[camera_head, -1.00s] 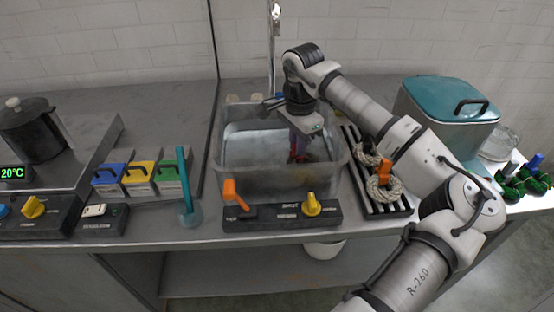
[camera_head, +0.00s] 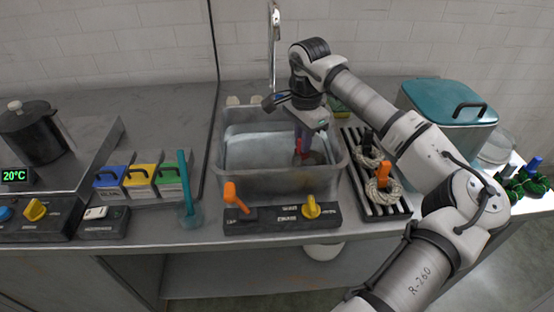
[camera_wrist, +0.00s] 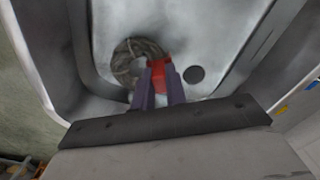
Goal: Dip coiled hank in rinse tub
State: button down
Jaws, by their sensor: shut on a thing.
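My gripper (camera_wrist: 158,75) is shut on the red tag (camera_wrist: 160,68) of a coiled hank, and it points down inside the rinse tub. The hank (camera_wrist: 136,62) is a grey-brown ring beside the fingertips in the wrist view. In the head view the hank (camera_head: 314,158) is a dark shape low in the right part of the tub, below the fingers. The rinse tub (camera_head: 285,184) is a translucent grey basin under the tap. I cannot tell whether the hank touches the tub floor or how deep any water is.
Right of the tub, a slatted rack (camera_head: 383,208) holds two pale hanks, with a black and an orange tag. A teal-lidded bin (camera_head: 450,125) stands behind it. A control panel with an orange lever (camera_head: 234,196) and yellow knob (camera_head: 311,207) sits in front of the tub.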

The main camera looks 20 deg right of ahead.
notch_tip(320, 180, up, 12)
jog(key=p, duration=0.6)
jog(key=shift+r+p, duration=0.2)
jog(key=shift+p, duration=0.15)
dwell(1.2)
notch_tip(320, 180, up, 3)
jog(key=shift+f+p, duration=0.1)
jog(key=shift+p, duration=0.8)
